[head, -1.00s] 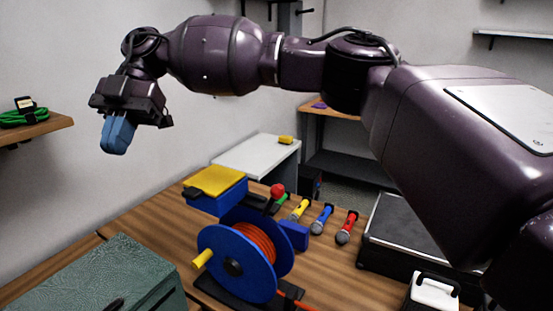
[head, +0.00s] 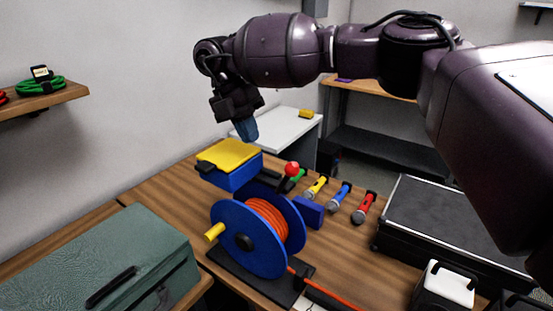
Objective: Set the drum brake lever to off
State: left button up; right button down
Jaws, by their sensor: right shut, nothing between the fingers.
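The blue cable drum (head: 228,241) stands on a black base on the wooden table, wound with orange cable (head: 267,219). A red ball knob (head: 292,169), which looks like the end of the brake lever, shows behind the drum; much of its shaft is hidden or too small to make out. My right gripper (head: 247,131) has its blue fingers shut and empty, pointing down. In the picture it is above the yellow-lidded blue box, up and left of the red knob, and apart from it. My left gripper is not in view.
The blue box with yellow lid (head: 232,155) stands behind the drum. Several coloured microphones (head: 340,196) lie to its right. A black case (head: 446,222) is at right, a green case (head: 100,260) at front left. A wall shelf (head: 40,100) holds green cable.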

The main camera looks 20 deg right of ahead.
send_near(277, 189)
notch_tip(277, 189, down, 2)
jog(key=s+d+p, duration=0.1)
jog(key=s+d, duration=0.1)
jog(key=shift+s+d+r+p, duration=0.2)
jog(key=shift+s+d+p, duration=0.1)
jog(key=shift+p, duration=0.1)
jog(key=shift+s+d+f, duration=0.1)
jog(key=shift+s, duration=0.1)
